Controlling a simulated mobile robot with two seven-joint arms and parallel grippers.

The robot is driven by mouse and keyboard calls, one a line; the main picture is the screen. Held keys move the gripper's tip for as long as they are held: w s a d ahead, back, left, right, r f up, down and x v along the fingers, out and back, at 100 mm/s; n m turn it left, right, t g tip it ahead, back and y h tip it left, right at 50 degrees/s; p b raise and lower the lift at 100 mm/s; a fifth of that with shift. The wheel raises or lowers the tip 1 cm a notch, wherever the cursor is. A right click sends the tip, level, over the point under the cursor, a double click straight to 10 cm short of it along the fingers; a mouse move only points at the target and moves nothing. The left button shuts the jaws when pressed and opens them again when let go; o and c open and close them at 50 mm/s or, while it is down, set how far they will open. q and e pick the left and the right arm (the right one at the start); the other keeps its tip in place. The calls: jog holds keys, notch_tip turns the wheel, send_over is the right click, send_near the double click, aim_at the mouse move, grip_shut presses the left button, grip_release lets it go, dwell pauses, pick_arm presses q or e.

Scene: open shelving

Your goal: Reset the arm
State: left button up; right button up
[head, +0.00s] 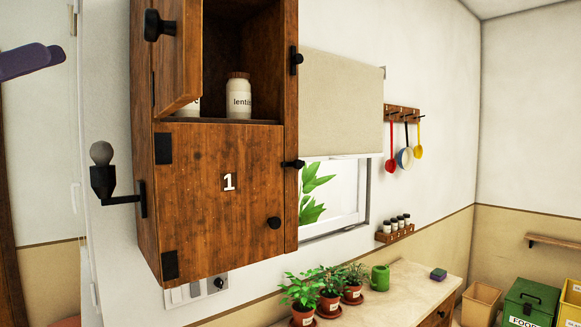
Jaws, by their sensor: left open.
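My left gripper (34,61) comes in at the upper left edge as a dark purple shape, cut off by the frame. It is open, with nothing seen in it. It is to the left of the wooden wall cabinet (205,215) and apart from it. My right gripper is not in view.
The cabinet's upper door (178,60) stands open; a lentils jar (239,98) and a partly hidden jar stand inside. Its lower door, marked 1, is closed. A wall lamp (102,180) sticks out at left. Potted plants (330,290) and a green mug (380,278) stand on the counter.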

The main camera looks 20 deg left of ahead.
pick_arm(q)
notch_tip(320, 180, down, 18)
jog(key=w+a+n+y+p, duration=0.2)
jog(key=n+y+p, duration=0.5)
jog(key=n+y, duration=0.85)
jog(key=s+d+f+m+g+p, duration=0.2)
jog(key=s+d+f+g, duration=0.1)
jog(key=s+d+g, duration=0.2)
jog(key=s+d+f+m+g+y+p, duration=0.1)
jog(key=s+d+f+g, duration=0.3)
jog(key=s+d, duration=0.6)
jog(key=shift+s+f+m+g+p, duration=0.2)
jog(key=shift+s+m+g+p, duration=0.5)
jog(key=shift+s+g, duration=0.35)
jog(key=shift+s+y, duration=0.15)
jog(key=shift+y, duration=0.1)
